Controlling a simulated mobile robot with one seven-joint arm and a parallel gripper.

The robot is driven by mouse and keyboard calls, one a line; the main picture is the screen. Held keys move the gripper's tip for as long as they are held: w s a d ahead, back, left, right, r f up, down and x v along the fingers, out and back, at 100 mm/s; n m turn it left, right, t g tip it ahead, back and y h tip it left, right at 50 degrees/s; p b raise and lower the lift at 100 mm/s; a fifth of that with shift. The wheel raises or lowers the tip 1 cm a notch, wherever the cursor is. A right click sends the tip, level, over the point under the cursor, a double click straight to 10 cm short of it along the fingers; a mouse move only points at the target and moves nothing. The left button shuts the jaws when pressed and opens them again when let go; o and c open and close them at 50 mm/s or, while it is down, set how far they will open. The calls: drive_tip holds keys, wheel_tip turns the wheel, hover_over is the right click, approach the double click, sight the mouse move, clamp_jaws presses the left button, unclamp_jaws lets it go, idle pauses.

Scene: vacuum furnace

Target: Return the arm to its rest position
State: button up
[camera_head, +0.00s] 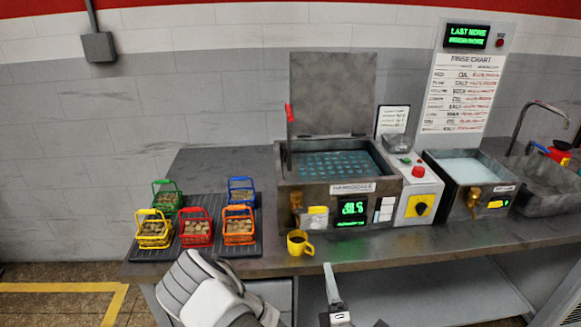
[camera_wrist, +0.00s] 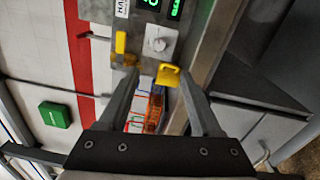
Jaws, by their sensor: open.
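My arm (camera_head: 205,292) shows at the bottom of the head view, in front of the bench's front edge. My gripper (camera_wrist: 159,73) shows in the wrist view with its two fingers spread apart and nothing held between them. Beyond the fingertips the wrist view shows the yellow mug (camera_wrist: 168,76) and an orange basket (camera_wrist: 154,112), apart from the fingers. In the head view the yellow mug (camera_head: 299,243) holds dark liquid and stands near the bench's front edge.
Several coloured baskets of brown pieces, including the orange one (camera_head: 239,229), stand on a dark mat (camera_head: 152,254) at left. The open-lidded tank (camera_head: 332,163), a second tank (camera_head: 465,168) and a sink (camera_head: 545,190) fill the bench rightward. The floor at left (camera_head: 60,305) is clear.

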drive_tip(key=w+d+m+g+h, duration=0.35)
drive_tip(key=m+g, duration=0.25)
drive_tip(key=m, duration=0.7)
drive_tip(key=s+a+r+m+g+y, duration=0.2)
drive_tip(key=a+r+m, duration=0.1)
drive_tip(key=r, duration=0.4)
drive_tip(key=s+a+r+m+g+y, duration=0.2)
drive_tip(key=a+r, duration=0.1)
drive_tip(key=r, duration=0.3)
drive_tip(key=s+d+r+m+g, duration=0.1)
drive_tip(key=s+r, duration=0.5)
drive_tip(key=s, duration=0.3)
drive_tip(key=s+d+r+g, duration=0.1)
drive_tip(key=s+d+r, duration=0.1)
drive_tip(key=s+r, duration=0.4)
drive_tip(key=s, duration=0.3)
drive_tip(key=shift+m+g, duration=0.4)
